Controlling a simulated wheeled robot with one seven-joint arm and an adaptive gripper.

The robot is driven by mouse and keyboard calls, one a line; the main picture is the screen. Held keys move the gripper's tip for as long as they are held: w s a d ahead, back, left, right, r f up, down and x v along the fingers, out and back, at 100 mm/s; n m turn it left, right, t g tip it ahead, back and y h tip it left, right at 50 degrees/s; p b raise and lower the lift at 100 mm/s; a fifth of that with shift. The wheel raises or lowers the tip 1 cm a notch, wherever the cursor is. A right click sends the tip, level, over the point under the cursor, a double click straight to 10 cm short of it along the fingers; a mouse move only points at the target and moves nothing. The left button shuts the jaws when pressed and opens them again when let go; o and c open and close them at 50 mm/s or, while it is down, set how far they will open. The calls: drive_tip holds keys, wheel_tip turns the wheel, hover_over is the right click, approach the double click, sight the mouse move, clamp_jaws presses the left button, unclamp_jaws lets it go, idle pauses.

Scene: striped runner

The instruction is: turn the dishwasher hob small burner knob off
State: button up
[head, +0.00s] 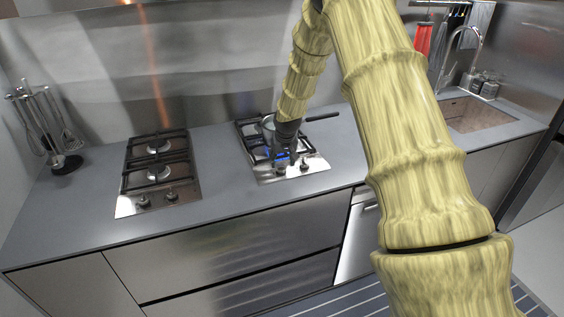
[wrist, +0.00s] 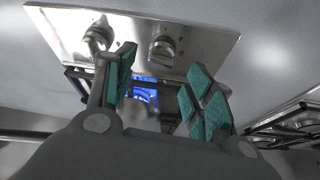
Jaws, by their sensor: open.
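The right-hand hob (head: 262,172) has a blue flame (head: 281,155) at its front burner. Two knobs sit on its front strip, a left knob (head: 281,169) and a right knob (head: 304,163). The wrist view is turned around, showing one knob (wrist: 163,49) above the gap between my fingers and the other (wrist: 98,34) at upper left, partly overlapped by a finger. The flame also shows between the fingers (wrist: 144,95). My gripper (head: 284,158) is open and empty over the front of the hob; it also shows in the wrist view (wrist: 160,78). I cannot tell whether it touches a knob.
A pan (head: 322,116) with a long handle stands at the back of this hob. A second hob (head: 158,172) is to the left, unlit. A utensil stand (head: 62,160) is at far left, a sink (head: 470,114) at right. The counter (head: 222,185) between the hobs is clear.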

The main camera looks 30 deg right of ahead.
sight(281, 166)
drive_tip(key=shift+p+x, duration=0.5)
drive_tip(key=shift+x, duration=1.4)
drive_tip(key=c, duration=1)
